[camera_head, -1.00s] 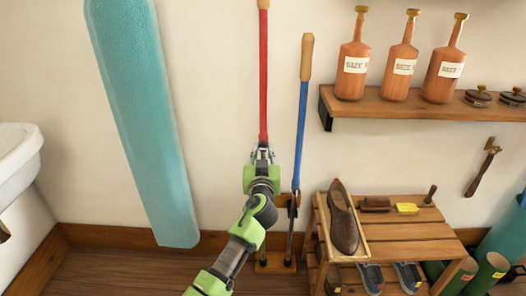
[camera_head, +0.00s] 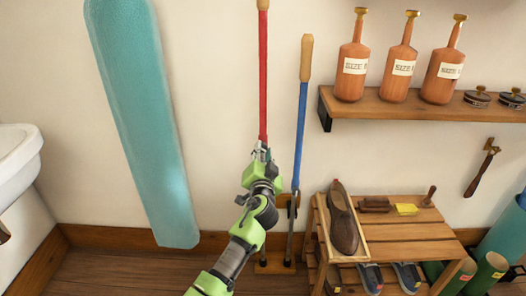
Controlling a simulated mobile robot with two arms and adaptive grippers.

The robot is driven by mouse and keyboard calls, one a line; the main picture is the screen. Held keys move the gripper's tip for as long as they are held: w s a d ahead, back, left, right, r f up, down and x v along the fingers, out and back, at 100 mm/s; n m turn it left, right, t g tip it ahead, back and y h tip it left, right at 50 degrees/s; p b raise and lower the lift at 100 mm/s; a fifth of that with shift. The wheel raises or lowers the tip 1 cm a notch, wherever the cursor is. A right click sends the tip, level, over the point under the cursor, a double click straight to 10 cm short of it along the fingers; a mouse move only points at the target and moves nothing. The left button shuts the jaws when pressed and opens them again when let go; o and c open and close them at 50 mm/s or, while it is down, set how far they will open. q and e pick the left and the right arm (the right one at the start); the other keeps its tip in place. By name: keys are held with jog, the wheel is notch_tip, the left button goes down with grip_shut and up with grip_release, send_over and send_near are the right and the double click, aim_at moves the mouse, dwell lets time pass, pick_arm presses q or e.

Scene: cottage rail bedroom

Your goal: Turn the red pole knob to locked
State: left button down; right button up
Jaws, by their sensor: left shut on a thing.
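The red pole (camera_head: 263,78) stands upright near the wall, with a wooden top end cut by the upper edge of the view. My left gripper (camera_head: 261,152) is at the lower end of the red section, shut on the pole's knob. The knob is hidden behind the gripper fingers, so its setting cannot be read. The gripper looks rolled to one side. My right gripper is not in view.
A blue pole (camera_head: 301,125) with a wooden grip stands close to the right of my gripper. A wooden rack (camera_head: 405,232) with shoes and a shelf (camera_head: 400,107) with bottles are further right. A teal padded board (camera_head: 140,110) leans at the left.

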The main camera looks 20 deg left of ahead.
pick_arm(q)
jog(key=shift+m, duration=1)
jog(key=m+p, duration=0.2)
jog(key=m, duration=0.4)
jog(key=shift+f+m+p, duration=0.1)
jog(key=shift+m+p, duration=0.45)
jog(key=shift+m, duration=0.75)
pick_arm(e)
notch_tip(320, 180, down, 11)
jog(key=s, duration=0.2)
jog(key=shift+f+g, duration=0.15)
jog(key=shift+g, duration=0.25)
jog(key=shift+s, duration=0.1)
pick_arm(q)
jog(key=c, duration=1.8)
grip_release()
jog(key=shift+d, duration=0.1)
